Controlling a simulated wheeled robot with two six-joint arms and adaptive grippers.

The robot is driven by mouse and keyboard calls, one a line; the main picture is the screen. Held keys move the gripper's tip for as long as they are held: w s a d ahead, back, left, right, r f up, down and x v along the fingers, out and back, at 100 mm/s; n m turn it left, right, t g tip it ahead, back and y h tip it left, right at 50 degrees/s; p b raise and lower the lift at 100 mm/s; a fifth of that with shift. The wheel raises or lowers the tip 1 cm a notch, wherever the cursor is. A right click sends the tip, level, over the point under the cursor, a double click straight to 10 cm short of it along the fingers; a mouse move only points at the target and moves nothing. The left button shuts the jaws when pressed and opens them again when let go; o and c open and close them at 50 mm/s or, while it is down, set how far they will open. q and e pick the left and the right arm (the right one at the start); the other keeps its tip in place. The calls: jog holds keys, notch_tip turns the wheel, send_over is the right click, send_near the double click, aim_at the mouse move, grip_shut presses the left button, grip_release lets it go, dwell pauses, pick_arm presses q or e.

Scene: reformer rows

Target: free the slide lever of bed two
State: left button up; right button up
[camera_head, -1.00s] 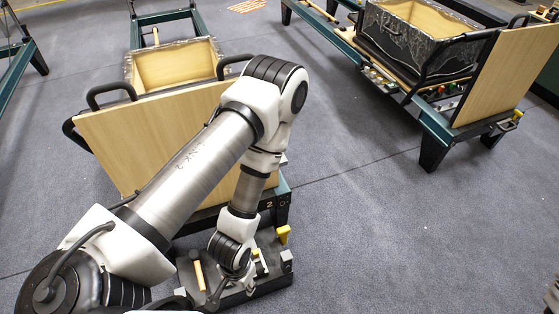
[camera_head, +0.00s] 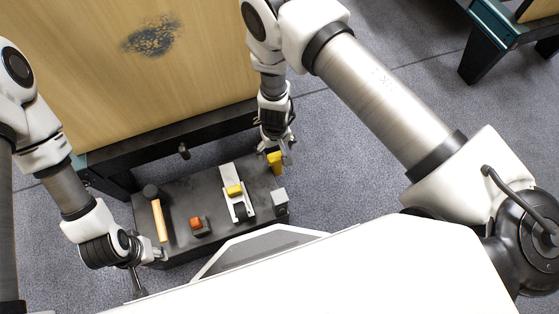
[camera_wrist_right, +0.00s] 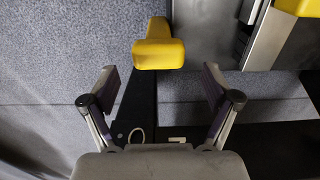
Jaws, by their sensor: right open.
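A dark control box (camera_head: 222,178) with several fittings sits on the floor below the bed's wooden board. At its far right corner stands a yellow-topped lever (camera_head: 275,160). My right gripper (camera_head: 284,152) is open at this lever. In the right wrist view, the yellow handle (camera_wrist_right: 158,50) lies ahead, centred between the spread fingers and apart from them. Its dark stem runs down between them. My left gripper (camera_head: 152,272) looks open and empty at the box's near left corner, beside the wooden-coloured handle (camera_head: 159,221). Which fitting is the slide lever is not labelled in view.
The wooden board (camera_head: 150,75) rises behind. Another bed's leg (camera_head: 485,55) stands far right. Floor right of the box is clear.

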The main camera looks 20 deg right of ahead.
aim_at(276, 156)
notch_tip(276, 156, down, 5)
jog(key=b, duration=0.3)
pick_arm(q)
notch_tip(276, 156, down, 4)
jog(key=shift+f, duration=0.1)
